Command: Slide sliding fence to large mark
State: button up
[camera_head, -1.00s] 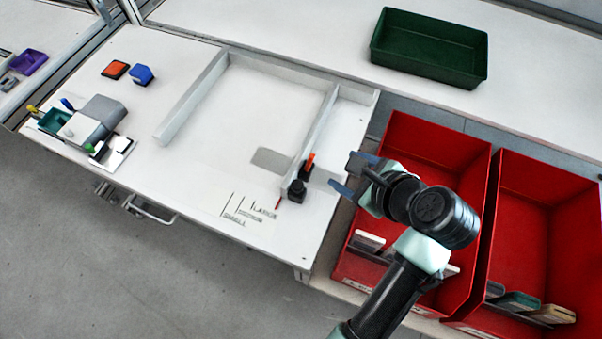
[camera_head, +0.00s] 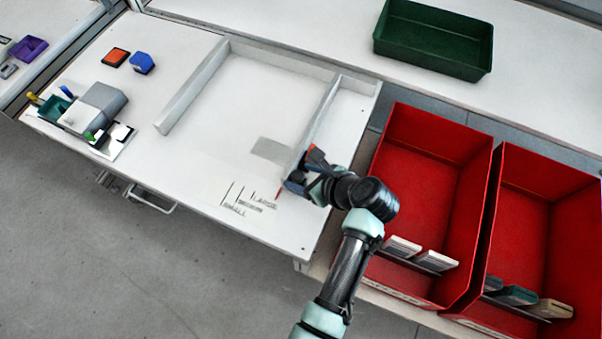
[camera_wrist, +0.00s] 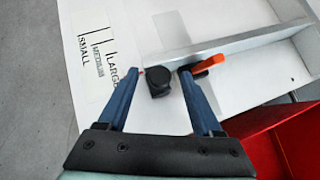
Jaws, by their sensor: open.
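The sliding fence (camera_head: 323,112) is a pale bar on the white table, with a black knob (camera_wrist: 160,83) and an orange lever (camera_wrist: 208,64) at its near end. A small red pointer (camera_head: 278,194) shows at that end. The printed LARGE mark (camera_head: 264,202) lies left of the pointer, with the MEDIUM and SMALL marks further left. My gripper (camera_wrist: 160,77) is open, with its blue fingers on either side of the black knob in the wrist view. Whether the fingers touch it I cannot tell. In the head view my gripper (camera_head: 296,180) hides most of the knob.
A fixed left rail (camera_head: 192,92) and a back rail (camera_head: 270,60) frame the board. A grey patch (camera_head: 270,150) lies left of the sliding fence. Red bins (camera_head: 425,190) stand at the right and a green tray (camera_head: 435,40) behind. The table around the marks is clear.

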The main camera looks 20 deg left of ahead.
jog(key=shift+w+a+f, duration=0.1)
jog(key=shift+a+f, duration=0.15)
grip_shut()
dwell(1.4)
